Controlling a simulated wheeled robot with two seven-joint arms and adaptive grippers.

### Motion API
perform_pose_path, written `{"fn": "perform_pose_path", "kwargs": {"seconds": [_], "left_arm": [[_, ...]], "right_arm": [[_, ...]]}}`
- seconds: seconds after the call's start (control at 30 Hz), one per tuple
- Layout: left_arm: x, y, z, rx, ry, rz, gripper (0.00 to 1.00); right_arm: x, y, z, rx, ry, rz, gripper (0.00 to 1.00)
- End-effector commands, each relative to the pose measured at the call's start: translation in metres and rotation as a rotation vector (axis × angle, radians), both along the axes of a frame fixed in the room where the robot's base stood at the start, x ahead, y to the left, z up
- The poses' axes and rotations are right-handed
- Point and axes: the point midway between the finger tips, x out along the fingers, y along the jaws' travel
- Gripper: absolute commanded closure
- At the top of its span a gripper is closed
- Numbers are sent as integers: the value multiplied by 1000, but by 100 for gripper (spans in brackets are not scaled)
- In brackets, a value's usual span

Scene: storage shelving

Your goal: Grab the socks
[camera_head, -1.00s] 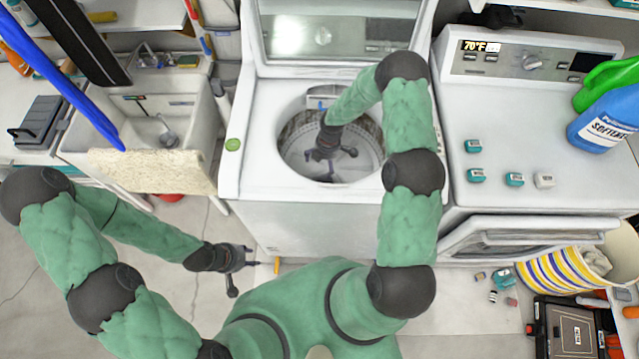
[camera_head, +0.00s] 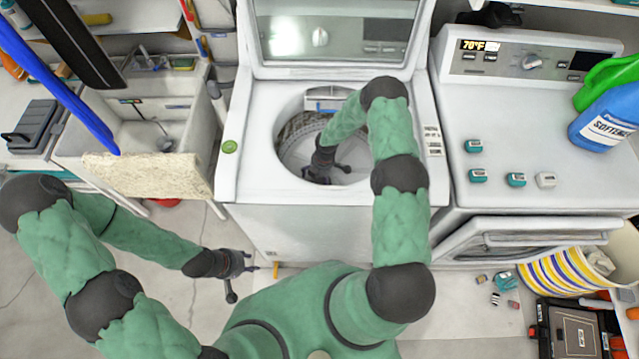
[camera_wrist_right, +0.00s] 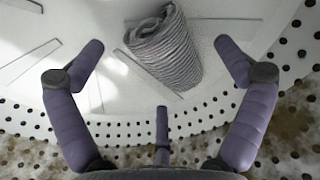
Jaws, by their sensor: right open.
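The socks (camera_wrist_right: 163,48) show in the right wrist view as a grey ribbed roll on the pale inner surface of the washer drum. In the head view they cannot be made out. My right gripper (camera_head: 330,174) is inside the open washer (camera_head: 228,185), near the front of the drum opening. In the right wrist view its fingers are spread wide and empty, with the socks beyond and between the fingertips, apart from them. My left gripper (camera_head: 246,280) is low in front of the washer, to its left, with its fingers apart and nothing seen in them.
The drum wall has many holes, and the washer's rim surrounds my right arm. A dryer (camera_head: 510,110) with small boxes and a softener bottle (camera_head: 604,125) stands at the right. A sink (camera_head: 150,135) is at the left. A striped basket (camera_head: 560,272) stands on the floor at the right.

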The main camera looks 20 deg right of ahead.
Motion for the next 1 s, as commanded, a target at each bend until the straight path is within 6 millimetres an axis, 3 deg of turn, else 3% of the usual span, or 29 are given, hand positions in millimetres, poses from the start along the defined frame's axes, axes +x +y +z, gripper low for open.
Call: {"fn": "perform_pose_path", "kwargs": {"seconds": [0.13, 0.4, 0.47, 0.63, 1.0], "left_arm": [[0, 0, -2, 0, 0, 0, 60], [0, 0, -2, 0, 0, 0, 60], [0, 0, -2, 0, 0, 0, 60], [0, 0, -2, 0, 0, 0, 60], [0, 0, -2, 0, 0, 0, 60]], "right_arm": [[0, 1, -13, 0, -1, -1, 0], [0, 2, -15, 0, -1, 0, 0], [0, 2, -15, 0, -1, 0, 14], [0, 2, -15, 0, -1, 0, 60], [0, 2, -14, 0, 0, 0, 61]]}}
